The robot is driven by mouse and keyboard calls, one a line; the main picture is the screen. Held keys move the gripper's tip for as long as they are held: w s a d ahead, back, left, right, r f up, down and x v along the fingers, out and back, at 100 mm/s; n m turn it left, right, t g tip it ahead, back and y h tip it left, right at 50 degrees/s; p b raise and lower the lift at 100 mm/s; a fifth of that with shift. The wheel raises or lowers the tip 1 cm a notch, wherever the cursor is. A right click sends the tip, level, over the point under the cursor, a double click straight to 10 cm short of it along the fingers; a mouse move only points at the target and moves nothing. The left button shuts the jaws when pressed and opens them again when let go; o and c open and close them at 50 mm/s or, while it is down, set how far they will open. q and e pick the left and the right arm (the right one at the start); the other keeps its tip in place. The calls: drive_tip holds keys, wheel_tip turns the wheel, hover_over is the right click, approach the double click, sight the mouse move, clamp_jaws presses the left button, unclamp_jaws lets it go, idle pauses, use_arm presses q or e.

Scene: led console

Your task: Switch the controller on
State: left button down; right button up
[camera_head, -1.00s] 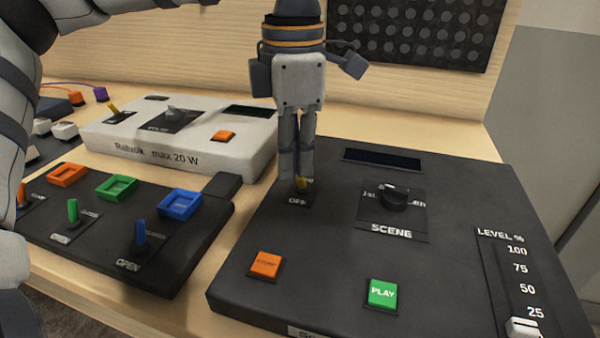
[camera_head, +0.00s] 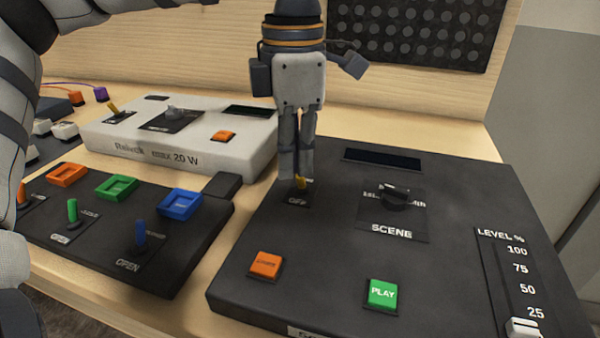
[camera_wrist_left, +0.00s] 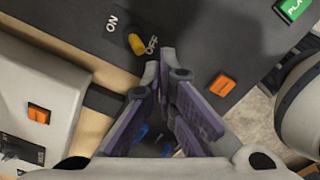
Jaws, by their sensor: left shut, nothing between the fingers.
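The black controller (camera_head: 330,250) lies on the table, with a small yellow toggle switch (camera_head: 301,182) on its back left part. The toggle also shows in the left wrist view (camera_wrist_left: 136,44), between the ON and OFF labels. My left gripper (camera_head: 297,176) points down, shut and empty, with its fingertips right at the toggle in the head view. In the left wrist view the fingertips (camera_wrist_left: 166,62) are close beside the toggle on the OFF side; I cannot tell whether they touch. The controller's display (camera_head: 383,158) is dark. My right gripper is not in view.
The controller also carries a SCENE knob (camera_head: 394,197), an orange button (camera_head: 265,264), a green PLAY button (camera_head: 382,294) and a level slider (camera_head: 523,327). A white power unit (camera_head: 190,145) and a black box with colored switches (camera_head: 120,235) stand to the left.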

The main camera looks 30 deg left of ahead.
sight(297, 202)
use_arm(q)
drive_tip(key=shift+f, duration=0.25)
drive_tip(key=shift+f, duration=1.25)
drive_tip(key=shift+w+a, duration=0.15)
drive_tip(key=shift+w, duration=0.4)
drive_tip(key=shift+w+a, duration=0.1)
drive_tip(key=shift+w, duration=0.4)
wheel_tip(297, 202, up, 7)
drive_tip(key=shift+s, duration=0.45)
